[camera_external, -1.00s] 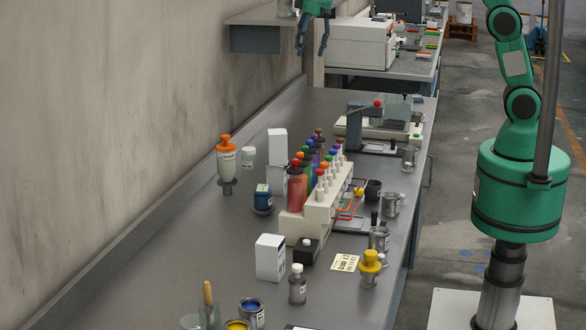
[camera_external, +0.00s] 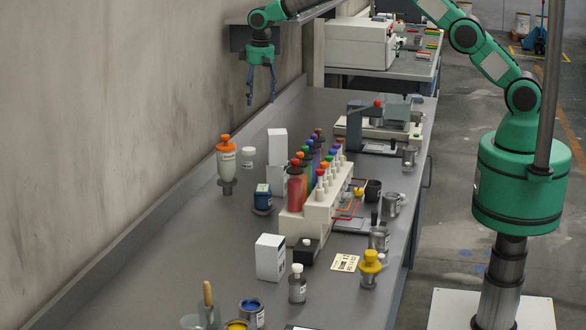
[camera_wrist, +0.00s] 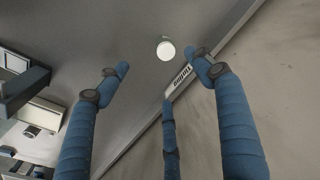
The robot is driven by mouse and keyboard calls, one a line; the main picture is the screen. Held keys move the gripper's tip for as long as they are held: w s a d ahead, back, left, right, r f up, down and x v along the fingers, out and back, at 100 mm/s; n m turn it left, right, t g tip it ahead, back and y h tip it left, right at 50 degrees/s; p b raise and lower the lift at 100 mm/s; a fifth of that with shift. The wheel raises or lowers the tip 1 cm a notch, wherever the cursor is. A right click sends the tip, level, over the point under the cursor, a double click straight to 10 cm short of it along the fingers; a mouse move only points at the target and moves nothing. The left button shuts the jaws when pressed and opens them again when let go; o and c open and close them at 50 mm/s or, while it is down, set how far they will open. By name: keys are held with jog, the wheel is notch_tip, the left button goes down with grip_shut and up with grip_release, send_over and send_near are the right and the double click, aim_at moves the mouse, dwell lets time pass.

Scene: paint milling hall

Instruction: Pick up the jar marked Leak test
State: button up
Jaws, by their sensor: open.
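No label reading Leak test can be made out; the writing on the containers is too small. A small white-lidded jar (camera_external: 248,157) stands near the wall, right of the orange-capped bottle. In the wrist view a round white lid (camera_wrist: 166,50) shows from above, just beyond my fingers; it may be the same jar, but I cannot be sure. My gripper (camera_external: 261,98) hangs fingers down, open and empty, above the far left part of the bench. In the wrist view its blue fingers (camera_wrist: 160,78) are spread apart, with nothing between them.
An orange-capped bottle (camera_external: 226,160), white boxes (camera_external: 277,146), a dark blue jar (camera_external: 263,197) and a rack (camera_external: 322,205) of coloured bottles stand on the bench. The wall shelf (camera_external: 240,37) is close to my arm. Bare bench (camera_external: 290,112) lies beneath my gripper.

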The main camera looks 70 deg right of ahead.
jog(key=p, duration=0.1)
send_over(247, 148)
jog(key=shift+g, duration=0.4)
jog(key=f, duration=1.2)
jog(key=shift+a+f, duration=0.2)
jog(key=shift+a, duration=0.1)
jog(key=shift+f, duration=0.15)
notch_tip(247, 148, down, 8)
jog(key=shift+f, duration=0.15)
jog(key=shift+s+f, duration=0.1)
jog(key=shift+s+d+f+p, duration=0.1)
jog(key=shift+f+p, duration=0.05)
jog(key=shift+f, duration=1.15)
jog(key=shift+d+f+p, duration=0.1)
jog(key=shift+f+p, duration=0.05)
jog(key=shift+f, duration=1.1)
